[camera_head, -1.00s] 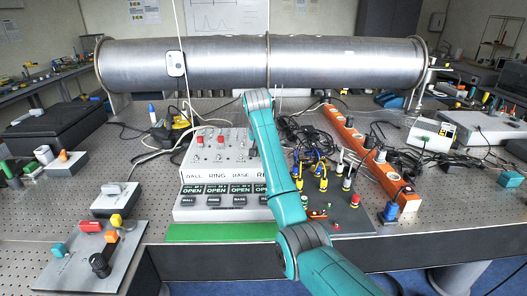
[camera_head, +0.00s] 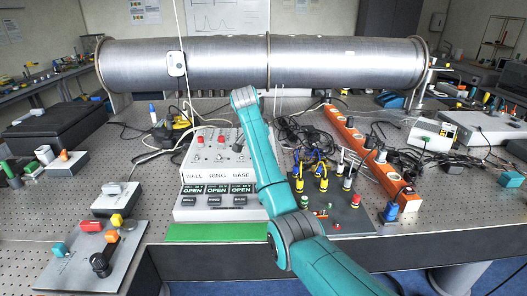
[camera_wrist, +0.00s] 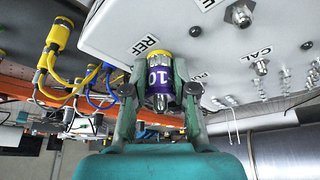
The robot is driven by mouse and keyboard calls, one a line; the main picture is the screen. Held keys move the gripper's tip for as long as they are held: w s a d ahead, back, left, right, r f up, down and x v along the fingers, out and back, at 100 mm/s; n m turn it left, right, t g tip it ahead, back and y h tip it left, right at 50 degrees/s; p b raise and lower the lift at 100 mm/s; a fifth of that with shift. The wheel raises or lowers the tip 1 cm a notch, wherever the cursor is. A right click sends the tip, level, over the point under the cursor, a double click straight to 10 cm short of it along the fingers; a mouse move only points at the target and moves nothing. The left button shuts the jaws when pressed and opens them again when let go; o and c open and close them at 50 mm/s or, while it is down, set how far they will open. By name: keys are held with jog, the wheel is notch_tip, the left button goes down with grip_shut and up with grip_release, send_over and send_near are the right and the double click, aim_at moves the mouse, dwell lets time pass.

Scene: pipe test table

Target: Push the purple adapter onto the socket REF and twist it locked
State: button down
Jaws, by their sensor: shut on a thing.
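My gripper (camera_wrist: 160,90) is shut on the purple adapter (camera_wrist: 159,75), with one finger on each side. The adapter has a white "10" on its body, a yellow ring at the upper end and a metal part at the lower end. In the wrist view it is in front of the white panel (camera_wrist: 215,52), just beside the printed REF label (camera_wrist: 147,44). The REF socket itself does not show clearly, and I cannot tell whether the adapter touches it. In the head view my arm hides the right part of the white box (camera_head: 185,200); I cannot make out the adapter there.
Other metal sockets, one by CAL (camera_wrist: 261,68), stick out of the panel near my gripper. Yellow connectors with cables (camera_wrist: 58,35) are close at left in the wrist view. In the head view, an orange power strip (camera_head: 365,150) and black cables are right of my arm.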

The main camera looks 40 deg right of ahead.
jog(key=shift+f, duration=0.1)
jog(key=shift+m+g, duration=0.3)
jog(key=shift+m, duration=0.4)
jog(key=c, duration=0.9)
grip_release()
jog(key=shift+d, duration=0.1)
jog(key=shift+o, duration=0.2)
